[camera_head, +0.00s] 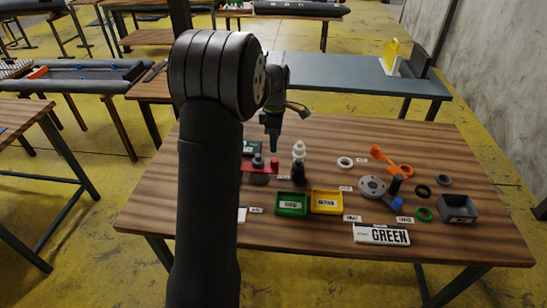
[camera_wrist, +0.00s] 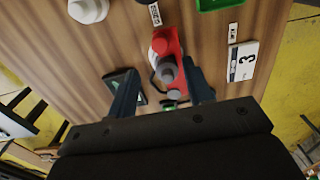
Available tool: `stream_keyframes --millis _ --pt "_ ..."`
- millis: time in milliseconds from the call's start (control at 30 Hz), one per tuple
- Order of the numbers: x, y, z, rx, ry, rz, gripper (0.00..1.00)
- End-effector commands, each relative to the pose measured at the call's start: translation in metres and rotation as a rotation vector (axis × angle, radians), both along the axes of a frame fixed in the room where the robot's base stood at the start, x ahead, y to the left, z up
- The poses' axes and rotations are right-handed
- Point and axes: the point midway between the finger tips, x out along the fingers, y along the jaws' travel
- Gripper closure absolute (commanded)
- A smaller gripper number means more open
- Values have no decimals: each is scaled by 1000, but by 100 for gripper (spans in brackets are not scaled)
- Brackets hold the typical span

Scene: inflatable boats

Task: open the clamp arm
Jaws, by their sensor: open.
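A red clamp-like part (camera_head: 246,166) with dark knobs sits on the wooden table, left of the middle in the head view. I take it for the clamp arm. In the wrist view the red part (camera_wrist: 174,43) lies ahead of my gripper, with a grey knob (camera_wrist: 165,72) between the fingertips. My gripper (camera_head: 273,148) hangs above and behind it in the head view. In the wrist view my gripper (camera_wrist: 161,70) has its two fingers apart on either side of the knob, holding nothing. I cannot tell whether the fingers touch it.
A white and black bottle-like piece (camera_head: 299,152) stands right of the red part. A green tray (camera_head: 291,212) and a yellow tray (camera_head: 327,212) lie in front. A flanged disc (camera_head: 372,187), orange parts (camera_head: 382,156) and a grey box (camera_head: 458,217) are further right.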

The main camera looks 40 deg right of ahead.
Motion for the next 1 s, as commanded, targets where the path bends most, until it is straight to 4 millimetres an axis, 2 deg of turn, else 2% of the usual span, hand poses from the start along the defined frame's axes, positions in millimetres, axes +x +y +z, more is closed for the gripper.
stream_keyframes --millis 33,200,400,600,833,867,1000 --pt "0 0 -12 3 3 0 53" --pt "0 0 -48 2 2 0 53" --pt "0 0 -76 1 1 0 53" --pt "0 0 -85 -1 -1 0 53" --pt "0 0 -86 -1 -1 0 53" --pt "0 0 -86 -1 -1 0 57" --pt "0 0 -86 -1 -1 0 85"
